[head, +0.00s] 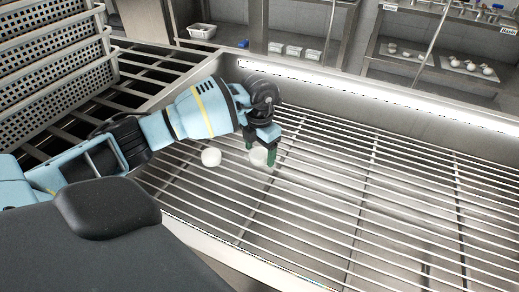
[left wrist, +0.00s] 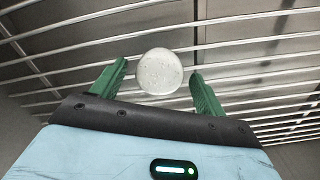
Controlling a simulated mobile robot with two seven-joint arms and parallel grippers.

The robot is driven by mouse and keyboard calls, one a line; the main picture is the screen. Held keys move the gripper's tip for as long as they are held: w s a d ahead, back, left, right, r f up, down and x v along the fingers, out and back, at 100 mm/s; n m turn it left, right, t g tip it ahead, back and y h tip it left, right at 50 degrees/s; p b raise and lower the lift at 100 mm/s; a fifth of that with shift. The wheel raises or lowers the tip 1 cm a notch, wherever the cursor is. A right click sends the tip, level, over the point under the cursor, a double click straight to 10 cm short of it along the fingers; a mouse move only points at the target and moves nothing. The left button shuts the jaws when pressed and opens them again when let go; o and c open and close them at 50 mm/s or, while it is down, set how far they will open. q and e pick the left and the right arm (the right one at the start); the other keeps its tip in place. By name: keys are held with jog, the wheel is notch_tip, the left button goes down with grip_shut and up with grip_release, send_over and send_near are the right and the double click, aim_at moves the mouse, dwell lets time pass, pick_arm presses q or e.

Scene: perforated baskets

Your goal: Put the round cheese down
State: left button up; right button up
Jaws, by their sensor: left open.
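A round white cheese (head: 259,156) is on or just above the wire rack (head: 330,200), partly hidden by my gripper in the head view. In the left wrist view the cheese (left wrist: 160,71) is between my fingertips, with a small gap on each side. My left gripper (head: 261,153) points down over it with its green fingers apart; the fingers also show in the left wrist view (left wrist: 159,70). A second round white piece (head: 211,157) sits on the rack to the left of the gripper. My right gripper is not in view.
A stack of perforated baskets (head: 55,75) stands at the upper left. A metal rim (head: 375,97) runs behind the rack. The rack to the right of the gripper is bare. Shelves with white containers (head: 202,30) and several pale items (head: 470,66) are farther back.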

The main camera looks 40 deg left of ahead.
aim_at(259, 152)
pick_arm(q)
notch_tip(259, 152, up, 12)
jog(key=shift+p, duration=0.35)
